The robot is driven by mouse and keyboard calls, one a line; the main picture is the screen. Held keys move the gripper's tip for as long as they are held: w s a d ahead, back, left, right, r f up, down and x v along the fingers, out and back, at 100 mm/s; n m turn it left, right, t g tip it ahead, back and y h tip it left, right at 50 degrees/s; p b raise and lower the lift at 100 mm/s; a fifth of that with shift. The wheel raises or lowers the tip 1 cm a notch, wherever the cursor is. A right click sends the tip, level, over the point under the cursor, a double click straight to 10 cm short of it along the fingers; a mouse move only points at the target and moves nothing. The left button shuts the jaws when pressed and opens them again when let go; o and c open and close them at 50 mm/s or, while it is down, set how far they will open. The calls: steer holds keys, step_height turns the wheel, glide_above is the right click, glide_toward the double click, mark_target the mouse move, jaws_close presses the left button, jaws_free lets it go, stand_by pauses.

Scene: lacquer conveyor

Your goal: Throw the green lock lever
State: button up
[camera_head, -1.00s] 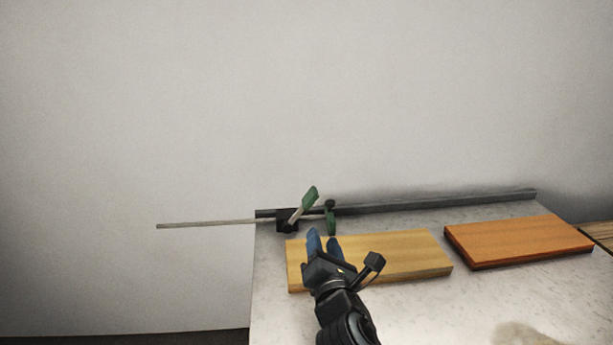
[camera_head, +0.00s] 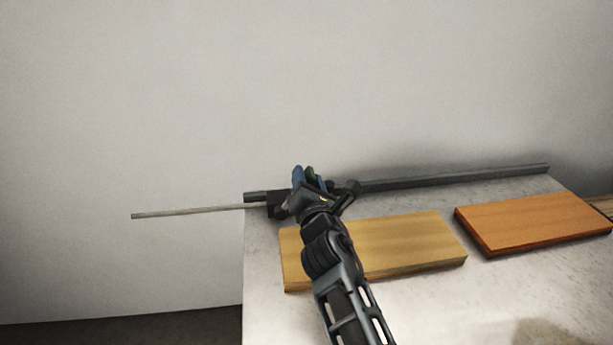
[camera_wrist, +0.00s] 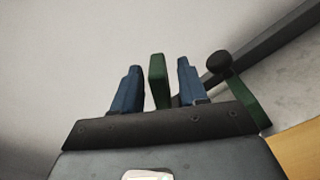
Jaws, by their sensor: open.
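The green lock lever (camera_wrist: 158,82) stands up between the two blue fingers of my gripper (camera_wrist: 155,88) in the wrist view, with a gap on both sides. In the head view my gripper (camera_head: 304,176) is at the clamp block on the rail, and the lever's green tip (camera_head: 310,171) shows beside a blue finger. The jaws are open and not closed on the lever. The dark clamp block (camera_head: 272,210) is mostly hidden by my gripper. A second green part (camera_wrist: 244,100) with a black knob (camera_wrist: 219,62) stands right of my gripper in the wrist view.
A dark rail (camera_head: 450,180) runs along the table's back edge by the wall. A thin rod (camera_head: 190,211) sticks out left past the table. A yellow board (camera_head: 420,240) and an orange board (camera_head: 535,222) lie in front on the pale table (camera_head: 265,300).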

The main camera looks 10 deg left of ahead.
steer(key=shift+x, duration=1)
steer(key=shift+c, duration=0.4)
jaws_close()
